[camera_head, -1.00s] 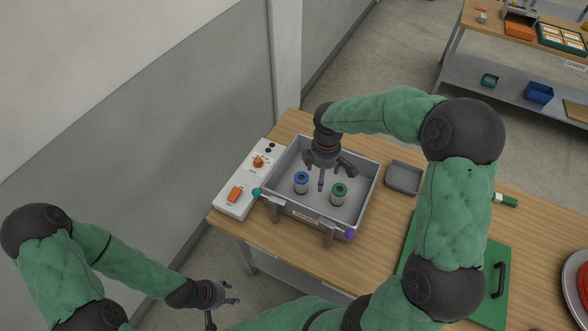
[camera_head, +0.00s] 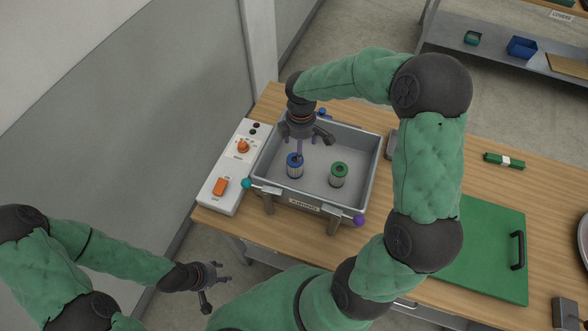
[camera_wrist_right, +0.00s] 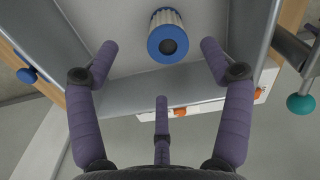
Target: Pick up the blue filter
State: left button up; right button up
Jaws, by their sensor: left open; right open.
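The blue filter (camera_head: 294,170), a pale cylinder with a blue ring top, stands upright at the left in a grey tray (camera_head: 373,160). My right gripper (camera_head: 305,148) is open above the tray, with one finger overlapping the filter's top in the head view. In the right wrist view the blue filter (camera_wrist_right: 168,45) lies beyond the spread fingers of the right gripper (camera_wrist_right: 160,65), toward the upper middle, with nothing held. My left gripper (camera_head: 213,285) is open and empty at the lower left, off the table.
A green filter (camera_head: 338,176) stands right of the blue one. The tray walls surround both, with teal (camera_head: 246,183) and purple (camera_head: 359,220) knobs at the front corners. A switch panel (camera_head: 230,170) lies left. A green board (camera_head: 490,250) lies right.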

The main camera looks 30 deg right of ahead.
aim_at(296, 166)
jog(key=shift+f+b, duration=0.35)
jog(key=shift+f, duration=0.35)
notch_tip(296, 166, down, 6)
jog(key=shift+r+b, duration=0.25)
jog(key=shift+b, duration=0.35)
jog(key=shift+w+a+f+b, duration=0.1)
jog(key=shift+a+f+b, duration=0.15)
jog(key=shift+f, duration=0.6)
jog(key=shift+a+f+b, duration=0.1)
jog(key=shift+f+b, duration=0.15)
jog(key=shift+f, duration=0.6)
jog(key=shift+w+a+f+b, duration=0.1)
jog(key=shift+a+f+b, duration=0.15)
jog(key=shift+f, duration=0.6)
jog(key=c, duration=1.3)
